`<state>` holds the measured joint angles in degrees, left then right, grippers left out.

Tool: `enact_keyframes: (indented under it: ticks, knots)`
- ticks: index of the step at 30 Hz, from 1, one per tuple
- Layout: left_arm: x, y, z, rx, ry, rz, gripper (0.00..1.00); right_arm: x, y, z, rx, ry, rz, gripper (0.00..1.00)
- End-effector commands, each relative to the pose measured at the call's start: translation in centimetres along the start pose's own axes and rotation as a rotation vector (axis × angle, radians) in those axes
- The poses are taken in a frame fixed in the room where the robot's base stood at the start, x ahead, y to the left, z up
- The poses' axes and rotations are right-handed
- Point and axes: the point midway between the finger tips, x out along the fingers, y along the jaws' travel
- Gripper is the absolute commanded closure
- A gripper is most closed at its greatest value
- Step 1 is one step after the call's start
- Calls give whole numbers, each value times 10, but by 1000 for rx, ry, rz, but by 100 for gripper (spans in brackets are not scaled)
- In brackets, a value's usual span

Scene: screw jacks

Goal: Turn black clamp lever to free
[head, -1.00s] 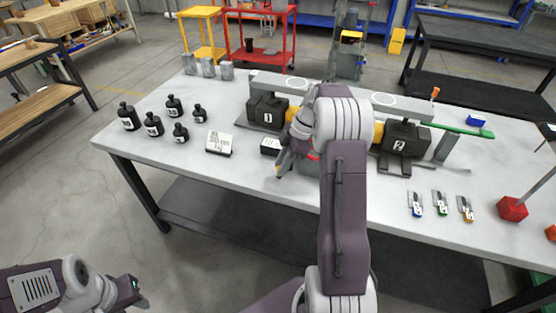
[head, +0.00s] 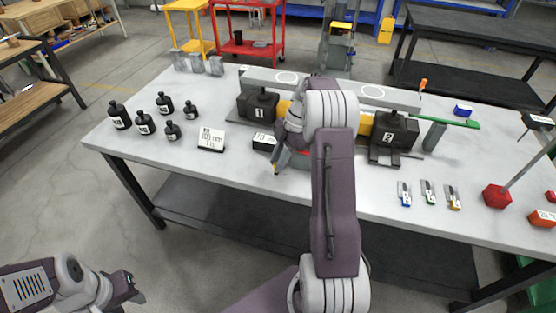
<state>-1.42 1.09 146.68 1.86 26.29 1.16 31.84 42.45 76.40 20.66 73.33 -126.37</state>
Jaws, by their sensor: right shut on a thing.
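Two black screw jack blocks, marked 1 (head: 259,105) and 2 (head: 394,133), stand on the grey table (head: 225,168) with yellow parts (head: 366,123) between them. My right gripper (head: 279,164) is low in front of the jacks, between block 1 and block 2. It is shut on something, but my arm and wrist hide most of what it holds. The black clamp lever cannot be made out. A little red shows beside the wrist. My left gripper (head: 133,288) is at the lower left, away from the table; its jaws are too small to read.
Small coloured tools (head: 428,192) and a red block (head: 496,196) lie at the right. The front left of the table is clear.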

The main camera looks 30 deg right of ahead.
Motion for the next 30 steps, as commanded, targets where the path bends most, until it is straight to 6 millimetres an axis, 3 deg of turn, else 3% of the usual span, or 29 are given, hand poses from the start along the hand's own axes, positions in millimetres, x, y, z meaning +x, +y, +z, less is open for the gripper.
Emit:
enact_keyframes:
  ticks: [1,2,4,14,24,30]
  knots:
    - [0,0,0,0,0,0,64,-1,0,1,-1,-4,1,100]
    - [0,0,0,0,0,0,64,-1,0,1,-1,-4,1,76]
    - [0,0,0,0,0,0,64,-1,0,1,0,-3,1,57]
    - [-1,0,0,0,0,0,64,-3,0,0,1,-2,2,57]
    - [-16,0,-2,0,0,0,64,-72,0,1,1,-4,4,57]
    - [-20,0,-2,0,0,0,64,-91,0,1,1,-2,1,57]
